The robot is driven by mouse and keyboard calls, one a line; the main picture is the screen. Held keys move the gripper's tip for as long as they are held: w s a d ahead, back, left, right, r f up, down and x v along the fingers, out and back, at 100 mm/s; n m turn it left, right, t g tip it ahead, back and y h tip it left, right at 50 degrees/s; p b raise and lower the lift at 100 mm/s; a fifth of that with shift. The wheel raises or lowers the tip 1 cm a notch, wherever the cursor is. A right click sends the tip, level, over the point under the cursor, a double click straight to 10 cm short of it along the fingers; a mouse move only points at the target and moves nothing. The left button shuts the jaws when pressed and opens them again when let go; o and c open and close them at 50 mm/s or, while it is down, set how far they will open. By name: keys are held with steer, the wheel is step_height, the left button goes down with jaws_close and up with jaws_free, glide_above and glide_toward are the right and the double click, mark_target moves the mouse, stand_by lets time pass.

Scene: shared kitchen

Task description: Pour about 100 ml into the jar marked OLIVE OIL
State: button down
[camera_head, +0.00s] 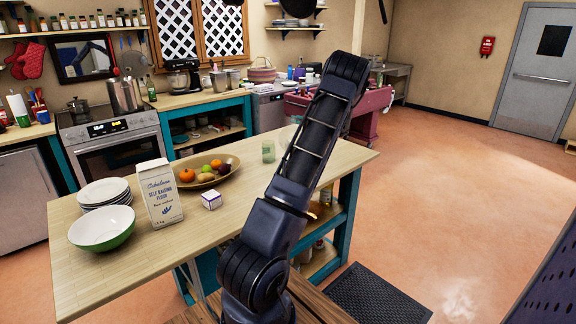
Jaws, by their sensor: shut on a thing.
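A small pale green, see-through jar (268,151) stands upright on the island counter, just left of my arm. I cannot read any marking on it, so I cannot tell whether it is the OLIVE OIL jar. Behind it, partly covered by my arm, is another pale, clear shape (287,134) that I cannot make out. My arm rises across the middle of the view and hides part of the counter. My gripper and whatever it holds are not visible.
On the island counter (120,275) are a fruit bowl (231,167), a flour carton (160,195), a small white box (211,200), stacked plates (104,193) and a green-white bowl (101,229). The counter's front left is clear. A pink cart (368,105) stands behind.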

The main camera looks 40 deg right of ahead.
steer(key=shift+s+a+r+n, duration=0.25)
steer(key=shift+a+r+n, duration=0.1)
steer(key=shift+r+n, duration=0.1)
steer(key=shift+s+a+r+n, duration=0.2)
steer(key=shift+a+r+n, duration=0.15)
steer(key=shift+r, duration=0.1)
stand_by(1.5)
steer(key=shift+s+a+r+n+p, duration=0.3)
steer(key=shift+s+a+r+n, duration=0.1)
steer(key=shift+a, duration=0.2)
stand_by(0.9)
steer(key=shift+d, duration=0.1)
steer(key=d+f+m, duration=0.1)
steer(key=w+d+f+m, duration=0.2)
steer(key=shift+w+d+f, duration=0.25)
steer(key=shift+f, duration=0.15)
steer(key=shift+w+d+f+m, duration=0.2)
steer(key=shift+d+f+m, duration=0.2)
steer(key=shift+f+m, duration=0.5)
steer(key=shift+m, duration=0.1)
steer(key=shift+w+d, duration=0.1)
stand_by(1.0)
